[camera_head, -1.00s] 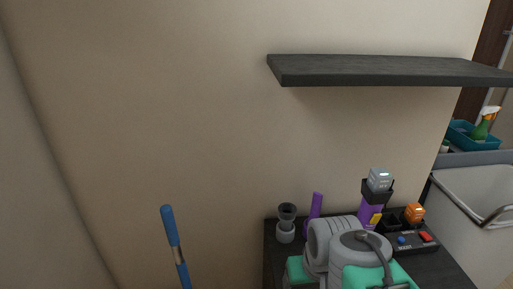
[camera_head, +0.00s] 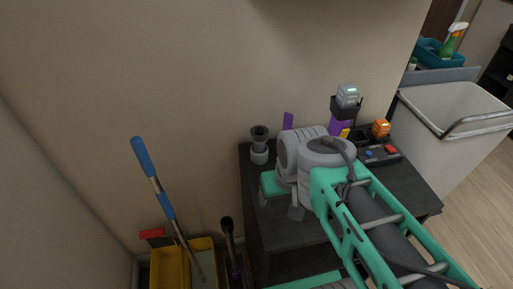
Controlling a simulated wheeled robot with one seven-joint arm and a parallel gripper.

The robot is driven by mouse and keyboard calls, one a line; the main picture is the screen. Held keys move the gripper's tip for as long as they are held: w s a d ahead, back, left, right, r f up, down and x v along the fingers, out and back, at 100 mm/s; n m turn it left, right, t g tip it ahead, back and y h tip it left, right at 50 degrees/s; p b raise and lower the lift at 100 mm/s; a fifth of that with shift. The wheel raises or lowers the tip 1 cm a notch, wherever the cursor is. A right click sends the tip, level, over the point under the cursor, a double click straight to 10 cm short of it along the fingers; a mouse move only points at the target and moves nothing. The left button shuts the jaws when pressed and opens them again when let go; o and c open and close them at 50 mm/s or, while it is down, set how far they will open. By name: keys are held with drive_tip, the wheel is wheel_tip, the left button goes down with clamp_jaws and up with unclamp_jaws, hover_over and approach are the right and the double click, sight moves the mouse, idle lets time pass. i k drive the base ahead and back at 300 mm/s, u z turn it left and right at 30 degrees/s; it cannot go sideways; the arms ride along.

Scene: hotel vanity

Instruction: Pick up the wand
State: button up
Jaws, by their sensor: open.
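A dark tube with purple lower down (camera_head: 229,245), which may be the wand, stands upright on the floor between the yellow bucket and the black table. A purple stick (camera_head: 288,121) also stands at the back of the table, partly hidden by my arm. I cannot tell for certain which is the wand. My gripper (camera_head: 280,206), with a teal body and grey fingers, is open and empty over the table's left part. It is apart from the dark tube, to its upper right.
A yellow bucket (camera_head: 169,270) with a blue-handled mop (camera_head: 153,178) is at lower left. The black table (camera_head: 402,180) holds a grey funnel-topped piece (camera_head: 259,146), a purple-and-grey device (camera_head: 347,97) and an orange-topped item (camera_head: 381,129). A white tub (camera_head: 440,110) stands at right.

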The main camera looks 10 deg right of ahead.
sight(227, 222)
drive_tip(key=k, duration=0.65)
drive_tip(key=u, duration=0.45)
drive_tip(key=k, duration=1)
drive_tip(key=u, duration=0.15)
drive_tip(key=i, duration=0.7)
drive_tip(key=u, duration=0.85)
drive_tip(key=i, duration=0.7)
drive_tip(key=u, duration=0.65)
